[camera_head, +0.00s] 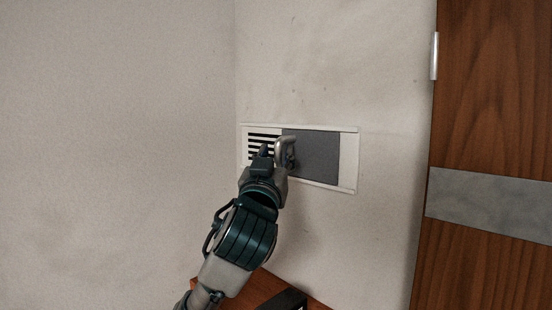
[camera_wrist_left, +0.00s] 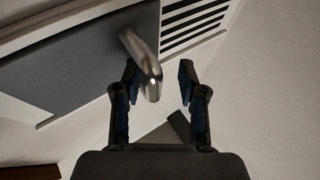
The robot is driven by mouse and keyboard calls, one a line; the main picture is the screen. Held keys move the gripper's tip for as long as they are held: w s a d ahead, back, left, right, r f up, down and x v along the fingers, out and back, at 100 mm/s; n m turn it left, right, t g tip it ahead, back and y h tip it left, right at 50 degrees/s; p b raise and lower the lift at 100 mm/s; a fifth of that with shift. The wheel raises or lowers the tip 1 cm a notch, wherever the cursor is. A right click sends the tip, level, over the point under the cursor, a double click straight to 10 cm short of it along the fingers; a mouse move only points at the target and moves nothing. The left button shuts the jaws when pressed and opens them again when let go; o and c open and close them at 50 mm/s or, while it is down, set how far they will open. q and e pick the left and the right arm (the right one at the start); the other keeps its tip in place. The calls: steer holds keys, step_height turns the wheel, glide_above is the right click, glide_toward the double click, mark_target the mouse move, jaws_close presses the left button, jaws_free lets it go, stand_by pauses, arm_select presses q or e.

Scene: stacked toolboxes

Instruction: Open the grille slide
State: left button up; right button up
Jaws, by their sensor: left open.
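The grille slide is a grey panel (camera_head: 318,157) in a white wall frame (camera_head: 349,160). Black slots (camera_head: 262,138) show to the left of the panel. A curved metal handle (camera_head: 287,143) stands out from the panel's left part. My left gripper (camera_head: 274,155) is at the handle, covering part of the slots. In the left wrist view, my left gripper (camera_wrist_left: 158,95) is open, with the handle (camera_wrist_left: 146,66) reaching down between its fingers, closer to the left finger. The grey panel (camera_wrist_left: 70,70) is behind it. My right gripper is not in view.
A wooden door (camera_head: 490,90) with a grey band (camera_head: 490,203) stands at the right. A brown wooden surface with a dark object (camera_head: 288,300) lies below the arm. The wall (camera_head: 120,120) to the left is bare.

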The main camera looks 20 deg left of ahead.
arm_select(q)
steer(key=v, duration=1.2)
steer(key=shift+w+f, duration=0.1)
steer(key=shift+f, duration=0.05)
